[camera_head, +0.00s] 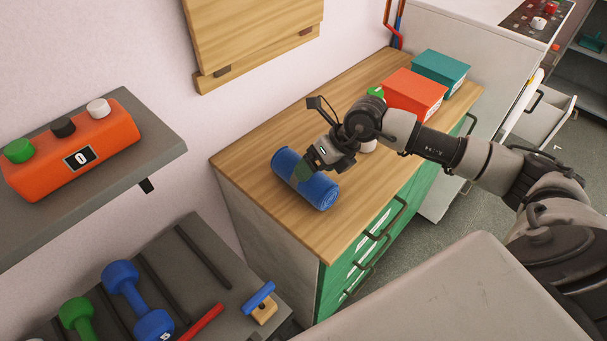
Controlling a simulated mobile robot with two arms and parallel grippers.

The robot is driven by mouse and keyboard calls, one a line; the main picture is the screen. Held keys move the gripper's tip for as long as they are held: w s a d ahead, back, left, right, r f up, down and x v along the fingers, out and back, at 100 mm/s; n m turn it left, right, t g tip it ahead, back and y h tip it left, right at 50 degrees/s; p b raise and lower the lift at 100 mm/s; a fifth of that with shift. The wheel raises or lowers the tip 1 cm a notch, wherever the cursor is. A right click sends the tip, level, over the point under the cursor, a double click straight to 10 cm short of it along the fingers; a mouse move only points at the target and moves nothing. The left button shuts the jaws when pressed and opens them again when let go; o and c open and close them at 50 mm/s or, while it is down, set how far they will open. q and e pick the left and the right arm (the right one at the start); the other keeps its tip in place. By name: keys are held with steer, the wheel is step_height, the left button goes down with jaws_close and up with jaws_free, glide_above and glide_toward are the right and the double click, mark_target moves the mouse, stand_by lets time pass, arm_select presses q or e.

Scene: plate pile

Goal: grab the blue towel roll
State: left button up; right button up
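The blue towel roll (317,189) lies on its side on the wooden counter (255,200), near its left end. My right arm comes in from the right. Its gripper (301,172) is over the middle of the roll, with the fingertips at the roll's upper side. The gripper hides part of the roll. I cannot tell whether the fingers are closed on it or only close to it. My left gripper is not in view.
An orange box (414,90) and a teal box (441,69) stand at the counter's far end. Green drawers (352,262) with handles are below. A shelf (150,135) with an orange button box (75,150) and a rack with dumbbells (123,280) are at left.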

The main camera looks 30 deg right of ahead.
steer(key=x, duration=0.2)
steer(key=shift+w+a+f, duration=0.1)
steer(key=shift+a+f, duration=0.1)
steer(key=shift+w+a+f+p, duration=0.2)
steer(key=shift+f+p, duration=0.1)
steer(key=shift+f, duration=0.15)
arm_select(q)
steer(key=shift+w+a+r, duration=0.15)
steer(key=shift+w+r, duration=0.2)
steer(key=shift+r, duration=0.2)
arm_select(e)
steer(key=c, duration=0.8)
steer(key=shift+o, duration=0.2)
steer(key=shift+r, duration=0.15)
